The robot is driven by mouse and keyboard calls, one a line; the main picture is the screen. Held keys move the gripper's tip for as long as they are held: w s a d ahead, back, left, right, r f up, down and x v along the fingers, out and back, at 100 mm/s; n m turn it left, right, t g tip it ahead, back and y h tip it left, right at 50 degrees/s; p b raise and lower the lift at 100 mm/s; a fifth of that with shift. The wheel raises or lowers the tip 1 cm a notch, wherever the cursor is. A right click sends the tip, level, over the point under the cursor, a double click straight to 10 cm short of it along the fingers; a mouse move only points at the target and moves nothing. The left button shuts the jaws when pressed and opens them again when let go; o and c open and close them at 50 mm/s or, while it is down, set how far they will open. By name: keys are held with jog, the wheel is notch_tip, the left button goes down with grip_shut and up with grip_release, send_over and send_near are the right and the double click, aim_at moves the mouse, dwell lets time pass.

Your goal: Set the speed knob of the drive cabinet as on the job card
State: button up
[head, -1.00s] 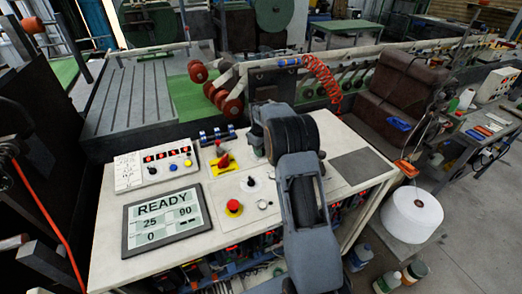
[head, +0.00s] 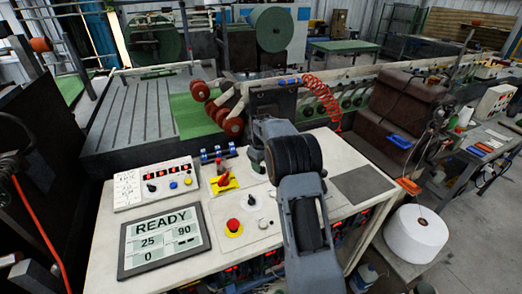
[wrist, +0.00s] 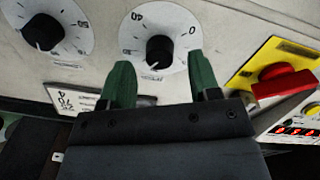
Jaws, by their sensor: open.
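In the wrist view, a black knob (wrist: 160,50) with a white pointer mark sits on a round white dial (wrist: 176,22) with printed numbers. A second black knob (wrist: 43,32) stands on a similar dial at the upper left. My gripper (wrist: 159,62) is open, its two green fingers on either side of the first knob's lower part in the picture; contact cannot be told. A printed label (wrist: 68,99) is partly hidden behind the gripper. In the head view, my arm hides the gripper, and a screen (head: 165,235) reads READY, 25, 90 and 0. I cannot identify a job card.
A red handle on a yellow plate (wrist: 245,77) is close to the right of the fingers in the wrist view. In the head view, a red button (head: 233,225) and a control box (head: 125,203) with red digits share the pale top. A white roll (head: 416,235) stands at right.

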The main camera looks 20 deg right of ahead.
notch_tip(320, 180, up, 12)
jog(key=shift+a+f+b, duration=0.15)
jog(key=shift+a+b, duration=0.1)
jog(key=shift+b, duration=0.15)
dwell(0.4)
jog(key=s+a+f+m, duration=0.2)
jog(key=s+f+m, duration=0.1)
jog(key=s+f, duration=0.1)
jog(key=s+a+r+t, duration=0.1)
jog(key=s+a, duration=0.2)
jog(key=s, duration=0.5)
jog(key=s+a+r+m+t, duration=0.1)
jog(key=s+a, duration=0.2)
jog(key=s, duration=0.6)
jog(key=s+a+r+t, duration=0.2)
jog(key=s+a, duration=0.1)
jog(key=s, duration=0.6)
jog(key=shift+s+a, duration=0.25)
jog(key=shift+a, duration=0.15)
